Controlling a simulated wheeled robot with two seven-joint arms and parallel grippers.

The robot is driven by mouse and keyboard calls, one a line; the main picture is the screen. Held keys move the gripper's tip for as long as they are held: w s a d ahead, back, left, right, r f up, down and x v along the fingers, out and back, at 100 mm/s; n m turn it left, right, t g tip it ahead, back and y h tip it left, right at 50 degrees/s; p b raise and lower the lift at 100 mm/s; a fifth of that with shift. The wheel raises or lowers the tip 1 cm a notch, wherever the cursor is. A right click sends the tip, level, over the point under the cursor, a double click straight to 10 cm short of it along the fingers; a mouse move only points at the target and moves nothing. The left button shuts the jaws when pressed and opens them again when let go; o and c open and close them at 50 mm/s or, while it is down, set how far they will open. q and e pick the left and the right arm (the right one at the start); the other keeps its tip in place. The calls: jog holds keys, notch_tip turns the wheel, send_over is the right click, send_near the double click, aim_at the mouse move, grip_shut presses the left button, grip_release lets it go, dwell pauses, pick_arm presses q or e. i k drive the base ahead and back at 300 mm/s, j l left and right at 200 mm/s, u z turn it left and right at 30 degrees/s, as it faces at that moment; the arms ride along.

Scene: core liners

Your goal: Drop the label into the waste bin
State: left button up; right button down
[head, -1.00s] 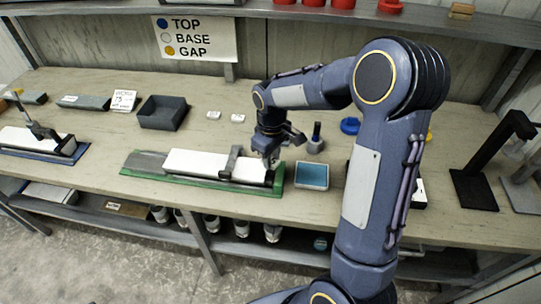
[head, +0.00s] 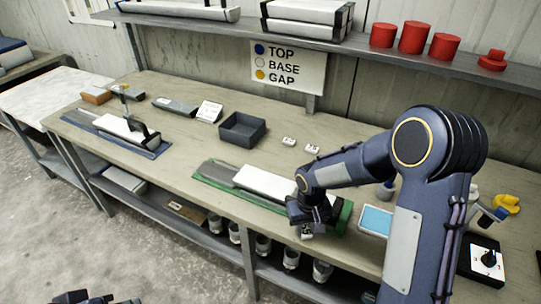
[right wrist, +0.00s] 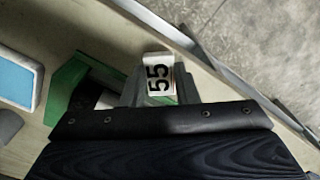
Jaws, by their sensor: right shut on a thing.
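The label (right wrist: 158,73) is a small white tag with a black "55" on it. It sits between the fingers of my right gripper (right wrist: 157,88), which is shut on it. In the head view my right gripper (head: 306,225) points down at the right end of the green core tray (head: 213,176), near the bench's front edge. The label (head: 306,232) shows there only as a small pale patch. I see no thing that is clearly a waste bin. Dark parts at the bottom left edge of the head view may be my left gripper (head: 95,299); its jaws cannot be made out.
A dark open box (head: 243,131) stands behind the green tray. A blue-topped pad (head: 375,221) and a black dial box (head: 486,259) lie to the right. A blue tray (head: 150,150) lies far left. The shelf below holds several jars. Floor is open in front.

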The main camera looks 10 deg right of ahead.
aim_at(248, 134)
jog(key=i+j, duration=0.15)
jog(key=j, duration=0.2)
jog(key=i+j+z, duration=0.1)
jog(key=j, duration=0.3)
jog(key=i+j, duration=0.25)
jog(key=j, duration=0.15)
jog(key=i+j+z, duration=0.15)
jog(key=j, duration=0.2)
jog(key=i+j, duration=0.15)
jog(key=j, duration=0.25)
